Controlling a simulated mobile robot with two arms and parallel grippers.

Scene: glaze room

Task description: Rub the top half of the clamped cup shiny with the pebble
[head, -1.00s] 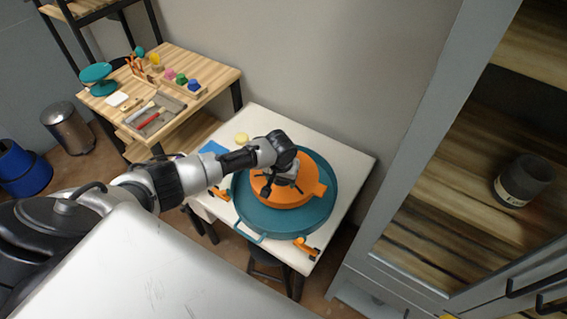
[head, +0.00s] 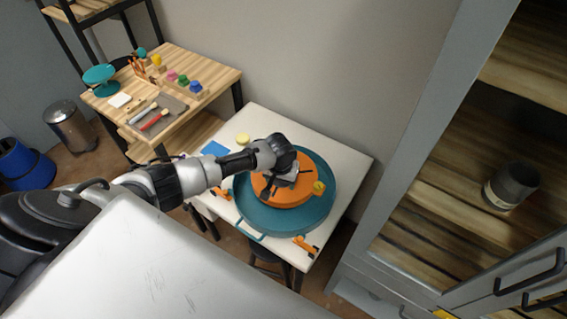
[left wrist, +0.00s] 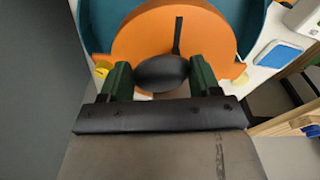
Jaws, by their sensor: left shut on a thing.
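My left gripper (head: 287,178) is over the middle of the orange disc (head: 308,195), which sits inside a round teal basin (head: 270,222). In the left wrist view my gripper (left wrist: 161,78) has its green fingers shut on the dark, smooth oval pebble (left wrist: 162,72). A black bar (left wrist: 178,35) shows on the orange disc beyond the pebble. The clamped cup is hidden behind my gripper and the pebble; I cannot tell whether the pebble touches it. My right gripper is not in view.
The basin stands on a white table (head: 345,165) with orange clamps (head: 304,245) at its front edge. A wooden bench (head: 215,75) with tools is back left; a shelf with a dark cup (head: 512,186) is right.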

